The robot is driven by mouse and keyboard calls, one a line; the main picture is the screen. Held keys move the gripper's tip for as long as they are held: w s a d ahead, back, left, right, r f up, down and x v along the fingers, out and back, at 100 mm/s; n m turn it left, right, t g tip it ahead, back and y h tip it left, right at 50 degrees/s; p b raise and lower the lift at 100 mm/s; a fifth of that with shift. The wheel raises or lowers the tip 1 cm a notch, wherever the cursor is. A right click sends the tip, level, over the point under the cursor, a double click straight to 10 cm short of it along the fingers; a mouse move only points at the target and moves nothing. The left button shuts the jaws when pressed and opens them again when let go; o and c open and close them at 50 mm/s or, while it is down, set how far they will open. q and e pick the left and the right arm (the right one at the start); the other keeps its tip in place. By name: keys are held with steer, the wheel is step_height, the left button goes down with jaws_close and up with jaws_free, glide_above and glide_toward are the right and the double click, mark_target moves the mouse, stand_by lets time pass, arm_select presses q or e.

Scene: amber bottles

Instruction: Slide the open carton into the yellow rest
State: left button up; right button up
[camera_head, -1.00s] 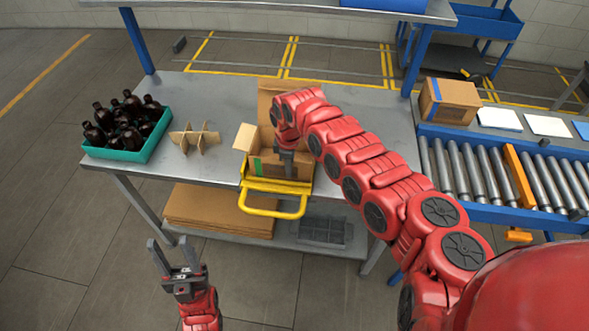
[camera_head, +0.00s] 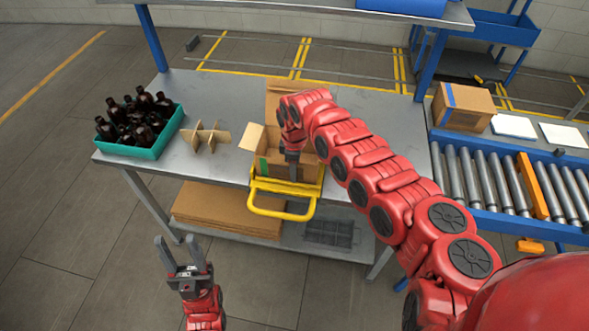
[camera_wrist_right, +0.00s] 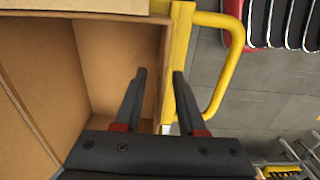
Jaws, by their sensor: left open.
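The open cardboard carton (camera_head: 262,163) stands at the table's front edge with flaps up. It also shows in the right wrist view (camera_wrist_right: 110,60), with bare cardboard walls inside. The yellow rest (camera_head: 284,188) with its looped handle is at the carton's front side; in the right wrist view its yellow bar (camera_wrist_right: 180,50) runs along the carton wall. My right gripper (camera_wrist_right: 159,74) is open, one finger over the carton's inside and the other over the yellow bar, the wall's edge between them. In the head view my right arm partly hides the carton. My left gripper (camera_head: 178,242) is open and empty, in front of the table.
A teal crate (camera_head: 130,150) of amber bottles (camera_head: 135,117) and a cardboard divider (camera_head: 206,137) stand on the table (camera_head: 215,95) at left. Flat cardboard (camera_head: 225,212) lies on the shelf below. A roller conveyor (camera_head: 495,180) with a closed box (camera_head: 463,106) is at right.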

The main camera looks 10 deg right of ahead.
step_height(320, 180, up, 18)
steer(key=b, duration=0.4)
steer(key=shift+f+b, duration=0.25)
steer(key=shift+b, duration=0.15)
steer(key=shift+f, duration=0.15)
